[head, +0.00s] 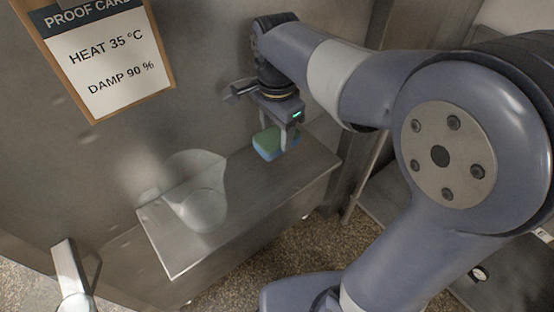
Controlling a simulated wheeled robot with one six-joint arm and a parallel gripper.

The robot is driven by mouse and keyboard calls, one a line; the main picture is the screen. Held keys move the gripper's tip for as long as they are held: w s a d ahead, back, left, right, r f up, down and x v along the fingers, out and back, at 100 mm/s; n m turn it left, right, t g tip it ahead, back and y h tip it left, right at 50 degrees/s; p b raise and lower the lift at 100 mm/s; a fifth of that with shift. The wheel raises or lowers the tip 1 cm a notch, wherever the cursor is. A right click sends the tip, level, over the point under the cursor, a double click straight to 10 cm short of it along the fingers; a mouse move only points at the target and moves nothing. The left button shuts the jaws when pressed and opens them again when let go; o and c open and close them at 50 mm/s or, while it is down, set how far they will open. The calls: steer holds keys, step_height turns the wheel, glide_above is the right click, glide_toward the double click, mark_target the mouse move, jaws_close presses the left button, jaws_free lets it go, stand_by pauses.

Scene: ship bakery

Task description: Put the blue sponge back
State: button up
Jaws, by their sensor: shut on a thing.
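The blue sponge (264,153) has a green upper face and shows in the head view near the far right end of a narrow metal ledge. My gripper (279,140) points down and is shut on the sponge. One finger shows against the sponge's right part; the other is partly hidden. I cannot tell whether the sponge's underside touches the ledge or hangs just above it.
The metal ledge (245,205) runs along a metal wall. A clear container (203,210) stands on its left part. A proof card (108,62) hangs on the wall. A white handle (70,270) sticks out at lower left. Speckled floor (245,275) lies below.

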mark_target(277, 135)
step_height(277, 135, down, 8)
steer(key=shift+r, duration=0.15)
stand_by(0.3)
steer(key=o, duration=0.9)
step_height(277, 135, up, 12)
stand_by(0.4)
